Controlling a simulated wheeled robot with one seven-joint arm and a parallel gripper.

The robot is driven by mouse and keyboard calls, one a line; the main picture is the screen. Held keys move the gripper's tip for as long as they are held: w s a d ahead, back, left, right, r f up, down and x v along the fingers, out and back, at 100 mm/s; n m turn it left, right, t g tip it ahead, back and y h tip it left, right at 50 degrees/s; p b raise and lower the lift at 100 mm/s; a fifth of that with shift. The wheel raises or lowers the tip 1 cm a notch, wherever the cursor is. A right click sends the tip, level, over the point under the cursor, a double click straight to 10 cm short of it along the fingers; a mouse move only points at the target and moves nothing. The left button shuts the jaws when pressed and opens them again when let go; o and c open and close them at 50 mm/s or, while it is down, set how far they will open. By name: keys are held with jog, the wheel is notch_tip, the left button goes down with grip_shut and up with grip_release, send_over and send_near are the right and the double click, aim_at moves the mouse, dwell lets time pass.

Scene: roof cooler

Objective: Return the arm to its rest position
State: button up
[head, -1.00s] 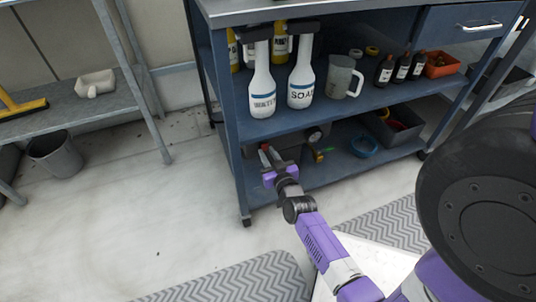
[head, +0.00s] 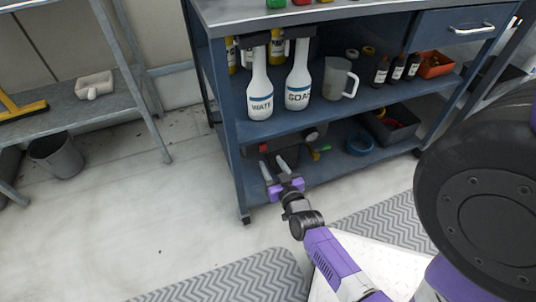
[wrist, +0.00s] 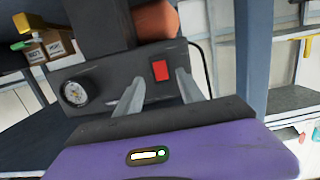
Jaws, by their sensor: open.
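My gripper (head: 273,170) is open and empty in front of the lower shelf of the blue cart (head: 243,180) in the head view. Its two grey fingers point toward a dark machine (head: 258,160) on that shelf. In the wrist view, the fingers (wrist: 157,97) stand apart with nothing between them. Beyond them is the dark machine's front panel (wrist: 110,85), with a red switch (wrist: 160,70) and a round gauge (wrist: 75,93). My purple and grey arm stretches from the lower right of the head view.
Two white spray bottles (head: 298,84), a pitcher (head: 340,79) and small dark bottles (head: 397,68) stand on the cart's upper shelf. Floor at left is open.

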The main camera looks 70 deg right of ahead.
jog(key=shift+v, duration=1.05)
jog(key=shift+w, duration=0.1)
jog(key=s+a+r+n+t+y, duration=0.1)
jog(key=a+r+n+t+y, duration=0.1)
jog(key=a+r, duration=0.6)
jog(key=s+a+r+n+t+y, duration=0.1)
jog(key=a+r+n+t+y, duration=0.3)
jog(key=a, duration=0.7)
jog(key=s+a+r+n+g+y, duration=0.1)
jog(key=s+a+r+n+y, duration=0.15)
jog(key=s+a+r, duration=0.35)
jog(key=s+a+r+n+g+y, duration=0.15)
jog(key=s+a+y, duration=0.25)
jog(key=a, duration=0.4)
notch_tip(320, 180, up, 38)
jog(key=p, duration=3.8)
jog(key=shift+r, duration=0.2)
